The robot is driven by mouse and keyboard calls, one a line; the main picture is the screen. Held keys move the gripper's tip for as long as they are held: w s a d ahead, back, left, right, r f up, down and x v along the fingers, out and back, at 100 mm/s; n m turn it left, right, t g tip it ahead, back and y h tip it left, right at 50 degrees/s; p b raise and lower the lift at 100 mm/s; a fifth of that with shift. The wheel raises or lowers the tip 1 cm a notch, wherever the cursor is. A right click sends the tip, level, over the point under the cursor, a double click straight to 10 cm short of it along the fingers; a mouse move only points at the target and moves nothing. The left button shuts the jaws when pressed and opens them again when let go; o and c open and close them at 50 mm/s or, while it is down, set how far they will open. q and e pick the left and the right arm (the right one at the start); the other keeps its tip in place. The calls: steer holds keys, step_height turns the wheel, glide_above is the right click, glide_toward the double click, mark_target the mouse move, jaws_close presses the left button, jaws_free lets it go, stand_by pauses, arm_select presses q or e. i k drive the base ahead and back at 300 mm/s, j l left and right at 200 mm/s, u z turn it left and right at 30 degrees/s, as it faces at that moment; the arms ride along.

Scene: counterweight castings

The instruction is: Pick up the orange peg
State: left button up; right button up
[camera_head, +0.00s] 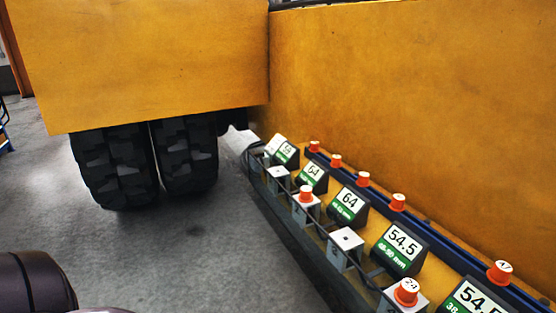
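Several orange pegs with pale marked tops show in the head view. One orange peg (305,194) stands on a pale metal block (306,208). A nearer orange peg (407,292) stands on another block by the bottom edge. More stand along a dark blue rail at the yellow wall: a near peg (499,272), a middle peg (398,202), and smaller ones farther back. Which peg is meant, I cannot tell. Neither gripper shows; a dark rounded part at the bottom left is likely mine.
A block (345,243) carries no peg. Black tyres (115,168) stand below a large yellow body (150,65). The grey floor (200,255) in front is open.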

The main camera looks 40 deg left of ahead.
mark_target(335, 162)
steer(key=u, duration=1)
steer(key=k, duration=0.4)
steer(key=i+j, duration=0.5)
steer(key=j, duration=0.15)
steer(key=i+j, duration=0.5)
steer(key=j, duration=0.15)
